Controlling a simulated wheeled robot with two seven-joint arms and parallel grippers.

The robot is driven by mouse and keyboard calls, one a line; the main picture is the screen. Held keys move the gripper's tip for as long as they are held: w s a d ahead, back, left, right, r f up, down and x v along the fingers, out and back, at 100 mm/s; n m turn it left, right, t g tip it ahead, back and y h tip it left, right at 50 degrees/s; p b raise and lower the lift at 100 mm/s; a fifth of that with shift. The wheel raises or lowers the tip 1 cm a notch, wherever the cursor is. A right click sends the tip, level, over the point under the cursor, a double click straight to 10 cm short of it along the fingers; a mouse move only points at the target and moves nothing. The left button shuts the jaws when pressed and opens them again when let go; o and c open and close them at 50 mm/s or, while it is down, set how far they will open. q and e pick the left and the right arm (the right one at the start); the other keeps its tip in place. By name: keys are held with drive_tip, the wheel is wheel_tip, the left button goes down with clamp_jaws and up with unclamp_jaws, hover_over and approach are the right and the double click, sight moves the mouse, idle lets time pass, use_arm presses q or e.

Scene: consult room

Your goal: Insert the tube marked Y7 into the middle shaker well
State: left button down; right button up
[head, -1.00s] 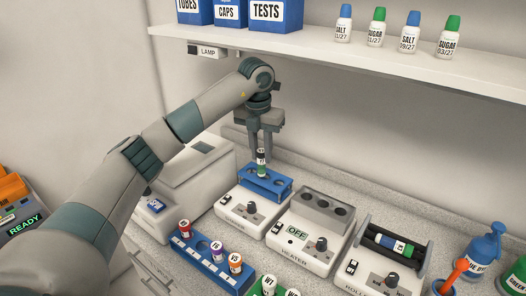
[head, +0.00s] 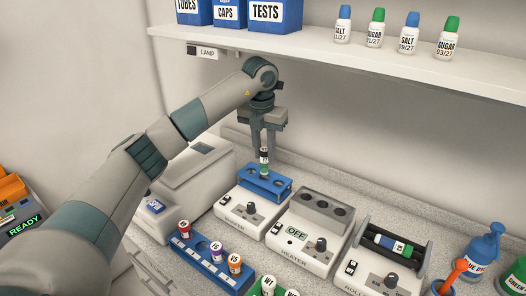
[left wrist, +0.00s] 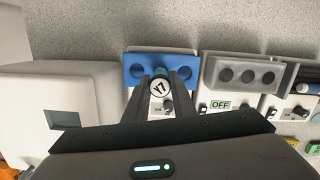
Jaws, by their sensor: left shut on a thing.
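In the left wrist view the Y7 cap (left wrist: 160,87) shows between the fingers. The tube is upright over the middle of the blue shaker rack (head: 282,189) on the white shaker (head: 239,212). Its lower end is at about the rack's top. I cannot tell whether it is inside the middle well. My right gripper is not in view.
The heater (head: 296,252) with a grey block stands right of the shaker, and the roller (head: 375,270) beyond it. A blue tube rack (head: 205,262) with several capped tubes is in front. A shelf (head: 370,65) hangs above the bench.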

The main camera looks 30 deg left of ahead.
sight(264, 163)
use_arm(q)
drive_tip(key=shift+f, duration=0.15)
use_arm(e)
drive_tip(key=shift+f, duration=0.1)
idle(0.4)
